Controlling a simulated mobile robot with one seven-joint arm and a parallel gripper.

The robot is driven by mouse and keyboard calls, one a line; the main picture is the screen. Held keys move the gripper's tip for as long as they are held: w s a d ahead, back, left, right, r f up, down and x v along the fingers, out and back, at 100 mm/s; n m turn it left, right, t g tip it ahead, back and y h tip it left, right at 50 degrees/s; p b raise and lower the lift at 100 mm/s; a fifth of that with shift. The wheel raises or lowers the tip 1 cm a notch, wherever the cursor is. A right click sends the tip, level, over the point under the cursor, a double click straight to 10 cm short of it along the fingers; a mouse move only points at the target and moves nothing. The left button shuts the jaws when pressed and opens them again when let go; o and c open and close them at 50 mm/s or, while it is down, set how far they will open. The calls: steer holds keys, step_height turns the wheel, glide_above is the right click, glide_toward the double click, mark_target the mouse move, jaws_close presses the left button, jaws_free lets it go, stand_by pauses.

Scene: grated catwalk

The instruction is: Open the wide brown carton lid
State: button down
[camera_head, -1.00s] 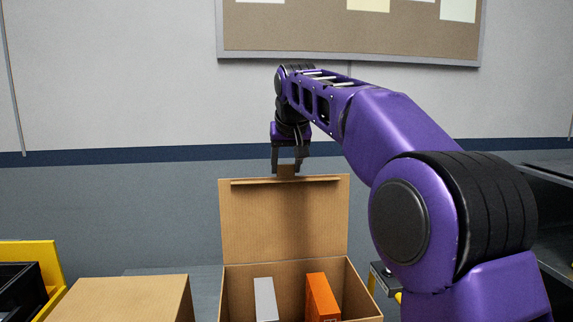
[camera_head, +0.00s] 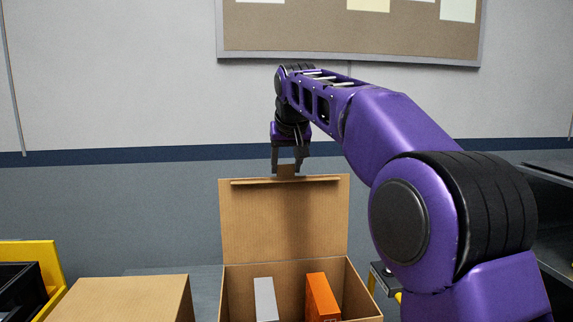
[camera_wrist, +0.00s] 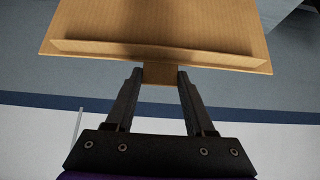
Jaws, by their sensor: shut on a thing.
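The wide brown carton (camera_head: 364,296) stands on the surface in the lower middle of the head view. Its lid (camera_head: 284,222) stands upright at the back edge, so the carton is open. A grey-white box (camera_head: 265,299) and an orange box (camera_head: 321,297) show inside. My gripper (camera_head: 287,168) is above the lid's top edge, shut on the small tab (camera_head: 286,171) in the middle of that edge. In the wrist view the fingers (camera_wrist: 159,74) hold the tab from both sides, and the lid (camera_wrist: 160,25) stretches beyond them.
Another brown carton (camera_head: 125,299), closed on top, stands to the left. A yellow bin holder with a black bin (camera_head: 20,290) is at the far left. A dark shelf (camera_head: 548,200) is at the right edge. A wall with a pinboard (camera_head: 350,30) is behind.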

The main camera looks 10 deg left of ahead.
steer(key=shift+f, duration=0.55)
steer(key=shift+c, duration=1.2)
jaws_free()
steer(key=shift+w+a, duration=0.1)
steer(key=shift+s+r, duration=0.25)
steer(key=shift+r, duration=0.45)
steer(key=v, duration=1.6)
steer(key=shift+d+r, duration=0.2)
steer(key=shift+s, duration=0.1)
